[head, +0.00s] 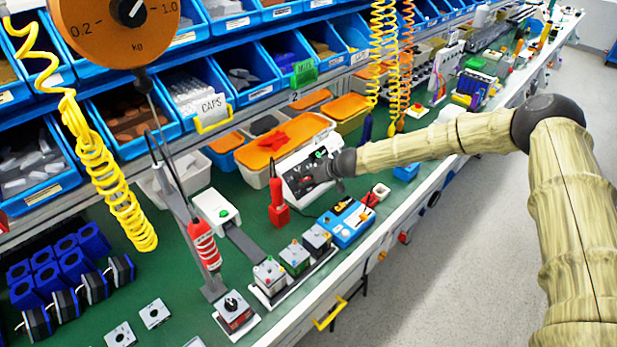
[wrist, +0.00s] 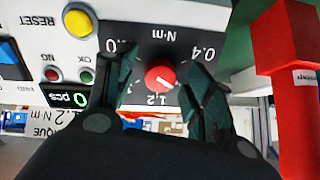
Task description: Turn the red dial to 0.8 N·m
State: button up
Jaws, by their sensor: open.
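The red dial (wrist: 160,77) is in the middle of the wrist view, on a dark plate marked N·m that appears upside down. A pale mark on the dial points to the lower right. The 0.4 label is at upper right, 1.2 is below the dial, and a partly covered label ending in 0 is at upper left. No 0.8 label is visible. My gripper (wrist: 162,82) is open, with one dark finger on each side of the dial. I cannot tell whether they touch it. In the head view my gripper (head: 328,170) is at the white control panel (head: 297,181).
The panel's yellow RESET button (wrist: 78,22) and green display (wrist: 68,98) are beside the left finger. A red tool (wrist: 290,70) stands close on the right; it also shows in the head view (head: 277,200). Orange-lidded bins (head: 283,137) lie behind the panel.

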jog(key=shift+w+a+f, duration=0.1)
jog(key=shift+f, duration=0.1)
jog(key=c, duration=1)
jog(key=shift+m+b, duration=0.3)
jog(key=shift+b, duration=0.45)
jog(key=shift+m+b, duration=0.45)
jog(key=shift+m, duration=0.05)
jog(key=o, duration=1)
